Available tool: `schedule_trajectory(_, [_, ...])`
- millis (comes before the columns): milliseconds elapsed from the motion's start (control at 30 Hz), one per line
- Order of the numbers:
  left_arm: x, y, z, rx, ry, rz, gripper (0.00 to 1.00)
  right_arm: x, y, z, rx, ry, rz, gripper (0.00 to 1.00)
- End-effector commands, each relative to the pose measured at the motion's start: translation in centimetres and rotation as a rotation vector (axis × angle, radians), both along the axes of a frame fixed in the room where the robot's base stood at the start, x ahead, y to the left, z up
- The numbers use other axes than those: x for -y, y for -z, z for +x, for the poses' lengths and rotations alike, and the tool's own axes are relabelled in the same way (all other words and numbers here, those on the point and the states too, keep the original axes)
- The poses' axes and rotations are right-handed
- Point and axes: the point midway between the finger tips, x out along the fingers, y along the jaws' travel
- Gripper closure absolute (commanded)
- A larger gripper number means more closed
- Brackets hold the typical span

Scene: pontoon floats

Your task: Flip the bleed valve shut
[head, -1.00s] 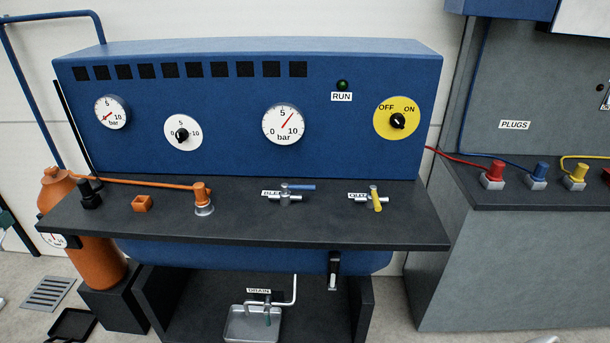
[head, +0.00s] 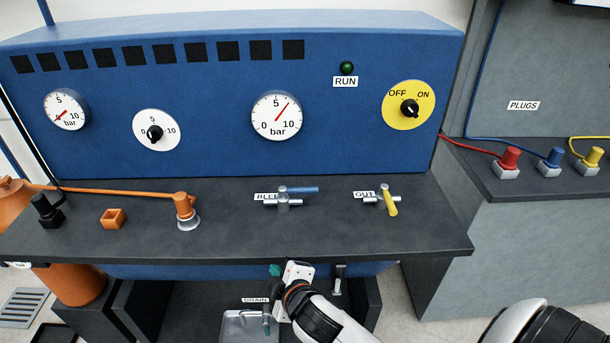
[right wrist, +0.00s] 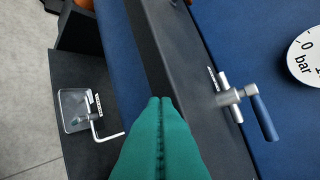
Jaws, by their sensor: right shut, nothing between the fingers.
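The bleed valve (head: 283,203) stands on the dark shelf beside a partly hidden label reading "BLEE". Its blue lever (head: 303,189) points right, in line with the short silver pipe stub. In the right wrist view the bleed valve (right wrist: 229,97) and its blue lever (right wrist: 264,118) lie right of the fingers. My right gripper (head: 275,270) is below and in front of the shelf's front edge, apart from the valve. Its teal fingers (right wrist: 160,101) are shut and empty. My left gripper is out of view.
The OUT valve (head: 382,201) with a yellow lever stands to the right on the shelf (head: 330,235). An orange fitting (head: 184,208) and an orange block (head: 113,218) stand left. A drain tray (head: 245,328) sits below. The shelf around the bleed valve is clear.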

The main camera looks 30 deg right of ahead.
Motion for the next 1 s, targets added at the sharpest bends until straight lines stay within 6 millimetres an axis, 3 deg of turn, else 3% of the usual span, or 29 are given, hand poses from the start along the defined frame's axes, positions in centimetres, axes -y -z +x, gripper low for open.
schedule_trajectory(100, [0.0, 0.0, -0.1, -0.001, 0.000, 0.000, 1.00, -1.0, -3.2, 3.3, 0.161, -0.113, -0.172, 1.00])
schedule_trajectory(267, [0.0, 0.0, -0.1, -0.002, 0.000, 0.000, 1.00, -3.4, -8.4, 7.0, 0.405, -0.277, -0.460, 1.00])
schedule_trajectory(367, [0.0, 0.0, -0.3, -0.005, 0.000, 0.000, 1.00, -5.8, -12.2, 8.8, 0.595, -0.400, -0.708, 1.00])
schedule_trajectory(500, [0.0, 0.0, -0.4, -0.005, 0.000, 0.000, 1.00, -10.4, -16.9, 10.3, 0.912, -0.599, -1.181, 1.00])
schedule_trajectory(600, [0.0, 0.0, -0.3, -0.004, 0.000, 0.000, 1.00, -13.5, -18.4, 10.5, 1.127, -0.740, -1.550, 1.00])
schedule_trajectory(700, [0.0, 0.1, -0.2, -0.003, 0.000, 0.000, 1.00, -15.6, -18.1, 10.6, 1.320, -0.882, -1.927, 1.00])
schedule_trajectory(833, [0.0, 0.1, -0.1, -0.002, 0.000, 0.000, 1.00, -15.6, -15.7, 11.3, 1.528, -1.102, -2.411, 1.00])
schedule_trajectory(867, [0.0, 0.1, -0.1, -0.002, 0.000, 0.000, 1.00, -15.0, -15.0, 11.6, -1.525, 1.130, 2.449, 1.00])
schedule_trajectory(967, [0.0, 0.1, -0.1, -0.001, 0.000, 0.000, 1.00, -11.8, -12.8, 13.1, -1.253, 1.053, 2.136, 1.00])
schedule_trajectory(1000, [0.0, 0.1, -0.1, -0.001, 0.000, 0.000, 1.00, -9.9, -12.1, 13.9, -1.151, 1.035, 2.009, 1.00])
